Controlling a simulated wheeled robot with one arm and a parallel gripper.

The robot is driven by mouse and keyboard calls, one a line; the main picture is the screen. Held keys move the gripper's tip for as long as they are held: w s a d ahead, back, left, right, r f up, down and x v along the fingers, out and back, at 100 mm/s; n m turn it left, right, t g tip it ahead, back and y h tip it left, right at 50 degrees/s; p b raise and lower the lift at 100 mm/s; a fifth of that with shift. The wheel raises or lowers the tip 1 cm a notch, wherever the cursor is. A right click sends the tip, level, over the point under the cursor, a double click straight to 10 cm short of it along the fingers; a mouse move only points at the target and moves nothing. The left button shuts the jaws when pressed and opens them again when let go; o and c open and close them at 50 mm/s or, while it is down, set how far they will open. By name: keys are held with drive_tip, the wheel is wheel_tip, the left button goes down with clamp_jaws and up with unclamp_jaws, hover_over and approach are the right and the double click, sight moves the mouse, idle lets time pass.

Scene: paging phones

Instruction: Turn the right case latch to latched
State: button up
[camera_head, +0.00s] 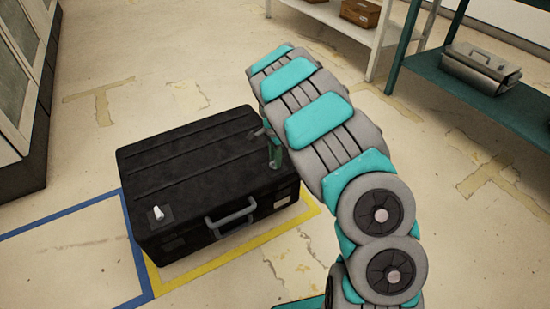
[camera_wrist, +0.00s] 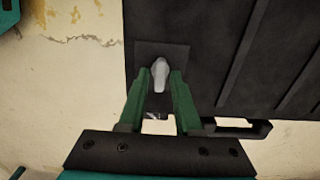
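The black case (camera_head: 195,170) stands on the floor with its lid shut. Its right latch (camera_wrist: 160,74) is a pale lever on a dark square plate near the case's corner. In the wrist view the lever's narrow end points down the picture, towards the handle side. My gripper (camera_wrist: 161,76) has its two green fingers on either side of this lever, very close to it; I cannot tell whether they press on it. In the head view my gripper (camera_head: 272,152) is over the case's right end and hides the right latch. The left latch (camera_head: 159,213) is a similar pale lever.
A grey carrying handle (camera_head: 232,217) juts from the case's front. Yellow (camera_head: 205,268) and blue (camera_head: 135,262) tape marks the floor. A teal shelf (camera_head: 470,93) with a metal box (camera_head: 482,68) stands at the upper right. A cabinet (camera_head: 22,100) stands at the left.

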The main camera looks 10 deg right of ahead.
clamp_jaws()
idle(0.5)
drive_tip(key=n, duration=0.3)
drive_tip(key=n+p, duration=0.1)
drive_tip(key=n, duration=0.8)
drive_tip(key=shift+n, duration=0.4)
drive_tip(key=shift+n+p, duration=0.4)
drive_tip(key=shift+n, duration=2.2)
